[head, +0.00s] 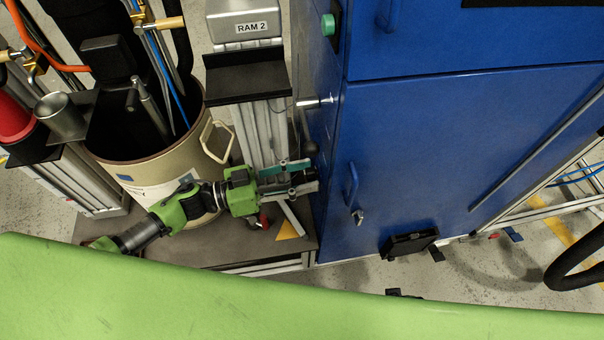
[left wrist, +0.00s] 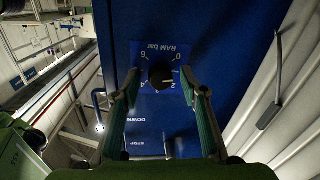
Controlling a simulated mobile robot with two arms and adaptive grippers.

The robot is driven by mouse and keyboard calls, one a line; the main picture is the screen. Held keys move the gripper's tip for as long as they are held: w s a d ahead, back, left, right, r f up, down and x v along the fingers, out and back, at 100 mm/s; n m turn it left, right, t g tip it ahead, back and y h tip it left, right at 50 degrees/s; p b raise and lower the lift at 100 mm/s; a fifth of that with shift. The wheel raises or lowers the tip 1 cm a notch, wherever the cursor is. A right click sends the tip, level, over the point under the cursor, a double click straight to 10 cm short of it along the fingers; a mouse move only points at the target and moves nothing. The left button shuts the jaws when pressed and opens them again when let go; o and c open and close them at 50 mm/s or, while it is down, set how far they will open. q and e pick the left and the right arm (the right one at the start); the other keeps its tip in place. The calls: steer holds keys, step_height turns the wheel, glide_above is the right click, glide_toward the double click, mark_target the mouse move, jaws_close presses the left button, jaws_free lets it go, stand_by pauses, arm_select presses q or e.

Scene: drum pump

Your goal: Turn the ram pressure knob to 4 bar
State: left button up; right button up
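The black ram pressure knob (left wrist: 161,76) sits on a blue panel marked "RAM bar" (left wrist: 168,49) in the left wrist view. In the head view my left gripper (head: 314,178) reaches the blue cabinet's left side, where the knob is hidden. My right gripper is not in view.
"DOWN" and "STOP" labels (left wrist: 133,156) lie below the knob. The blue cabinet (head: 430,140) fills the right. A beige drum (head: 150,165) stands beside my left arm, and the RAM 2 column (head: 262,135) stands just behind the gripper. A green surface crosses the front.

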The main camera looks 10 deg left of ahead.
arm_select(q)
steer(key=c, duration=1.1)
steer(key=shift+c, duration=0.2)
steer(key=shift+m+h+b, duration=0.3)
steer(key=shift+m+b, duration=0.25)
steer(key=shift+m, duration=3.05)
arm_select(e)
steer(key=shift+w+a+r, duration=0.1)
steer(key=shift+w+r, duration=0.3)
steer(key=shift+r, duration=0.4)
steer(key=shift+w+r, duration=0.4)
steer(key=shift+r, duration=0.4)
